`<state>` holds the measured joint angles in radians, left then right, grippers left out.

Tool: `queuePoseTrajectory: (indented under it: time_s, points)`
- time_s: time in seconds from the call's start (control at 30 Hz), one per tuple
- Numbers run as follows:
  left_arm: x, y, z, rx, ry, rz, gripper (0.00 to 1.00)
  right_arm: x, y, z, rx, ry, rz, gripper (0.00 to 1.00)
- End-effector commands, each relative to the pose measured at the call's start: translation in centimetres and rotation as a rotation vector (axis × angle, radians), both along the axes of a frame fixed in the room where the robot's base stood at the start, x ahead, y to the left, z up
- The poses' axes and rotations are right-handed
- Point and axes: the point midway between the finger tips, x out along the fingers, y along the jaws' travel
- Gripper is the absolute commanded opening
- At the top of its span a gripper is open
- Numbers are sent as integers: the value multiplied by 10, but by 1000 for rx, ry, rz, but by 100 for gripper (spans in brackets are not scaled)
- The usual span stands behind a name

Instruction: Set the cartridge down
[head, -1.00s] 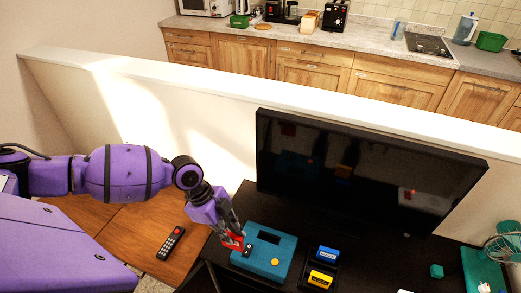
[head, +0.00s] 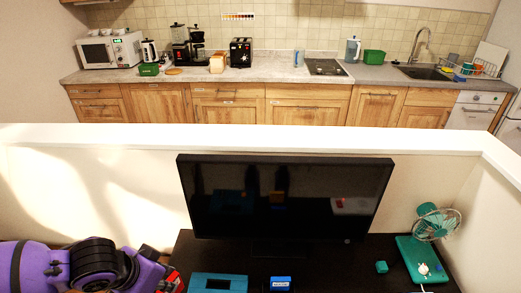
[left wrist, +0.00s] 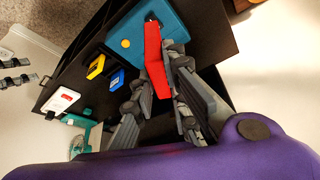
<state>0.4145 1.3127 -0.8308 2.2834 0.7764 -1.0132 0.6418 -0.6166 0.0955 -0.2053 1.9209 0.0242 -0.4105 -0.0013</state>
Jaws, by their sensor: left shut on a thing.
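The red cartridge (left wrist: 153,50) is in my left gripper (left wrist: 158,72); the fingers are shut on its lower part in the left wrist view. It shows in front of the teal console (left wrist: 130,38), overlapping its edge; I cannot tell whether they touch. In the head view my left gripper (head: 165,280) and the cartridge (head: 177,284) are at the bottom edge, left of the console (head: 218,283), partly cut off. What looks like my right gripper (left wrist: 16,72) is at the far left of the left wrist view, fingers apart and empty.
On the dark desk are a blue cartridge (head: 281,283), a yellow cartridge (left wrist: 96,66), a white-and-red item (left wrist: 60,101) and a small teal cube (head: 382,267). A large monitor (head: 285,198) stands behind. A teal fan (head: 433,222) is at right.

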Motion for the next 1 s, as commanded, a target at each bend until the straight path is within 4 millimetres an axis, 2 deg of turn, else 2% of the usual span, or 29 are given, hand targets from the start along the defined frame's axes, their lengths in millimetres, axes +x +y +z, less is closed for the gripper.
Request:
queuePoseTrajectory:
  time_s: [0.2,0.3,0.4,0.5,0.63,0.73,0.8,1.0]
  points:
    - [40,-20,84,-12,-17,393,0,0,-1,0,-1,0,-1,40]
    - [56,-29,123,-13,-13,514,0,0,-1,0,-1,1,-1,40]
    - [69,-40,157,-11,-9,541,0,0,-1,0,-1,1,-1,40]
    - [78,-51,181,-8,-4,511,0,0,-2,0,-2,1,-2,40]
    - [84,-59,195,-5,1,495,0,-1,-2,0,-2,2,-2,40]
    - [85,-62,198,-7,5,491,0,-1,-2,-1,-2,2,-2,39]
    - [86,-61,199,-6,4,490,0,-1,-2,-1,-2,2,-2,31]
    - [86,-60,199,-3,2,490,0,-1,-2,-1,-2,2,-2,31]
